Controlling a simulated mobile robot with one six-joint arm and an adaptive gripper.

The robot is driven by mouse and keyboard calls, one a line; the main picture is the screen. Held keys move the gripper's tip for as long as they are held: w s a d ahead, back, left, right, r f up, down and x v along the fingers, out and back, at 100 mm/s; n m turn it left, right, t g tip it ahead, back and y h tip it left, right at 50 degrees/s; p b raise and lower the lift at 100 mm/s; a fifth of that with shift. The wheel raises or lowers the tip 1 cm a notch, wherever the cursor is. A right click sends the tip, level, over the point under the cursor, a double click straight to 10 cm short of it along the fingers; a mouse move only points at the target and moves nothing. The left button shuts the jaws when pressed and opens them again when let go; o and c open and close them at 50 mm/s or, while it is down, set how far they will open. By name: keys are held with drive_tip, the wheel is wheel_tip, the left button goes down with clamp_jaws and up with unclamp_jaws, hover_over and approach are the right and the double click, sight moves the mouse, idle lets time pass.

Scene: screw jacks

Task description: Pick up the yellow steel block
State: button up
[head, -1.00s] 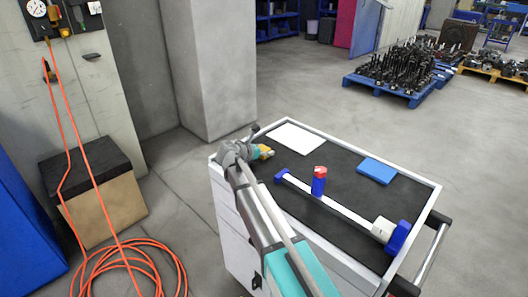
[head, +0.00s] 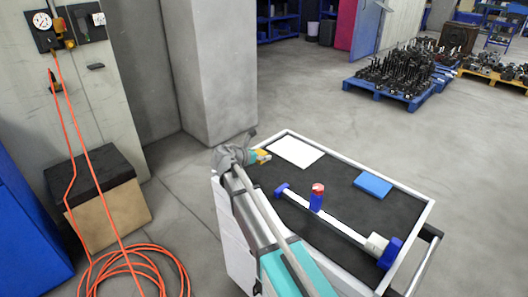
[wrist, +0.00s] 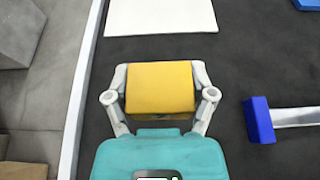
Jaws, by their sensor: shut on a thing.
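The yellow steel block (wrist: 160,88) sits between the two fingers of my gripper (wrist: 161,92) in the wrist view. The fingers are shut on its left and right sides. In the head view the block (head: 263,156) shows at the end of my gripper (head: 258,157), over the left back part of the cart's dark top. Its underside is hidden, and I cannot tell how far it is from the mat.
A white sheet (head: 295,152) lies beyond the block on the cart. A blue block (head: 373,184) lies at the right. A blue-and-white bar clamp (head: 335,224) crosses the middle, with a red-and-blue object (head: 317,196) standing at it. The cart's pale rim (wrist: 82,95) runs close on the left.

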drive_tip(key=s+a+r+p, duration=0.4)
drive_tip(key=s+r+p, duration=0.1)
drive_tip(key=s, duration=0.4)
drive_tip(key=shift+s+a+r, duration=0.2)
drive_tip(key=shift+s+r, duration=0.1)
drive_tip(key=shift+r, duration=0.15)
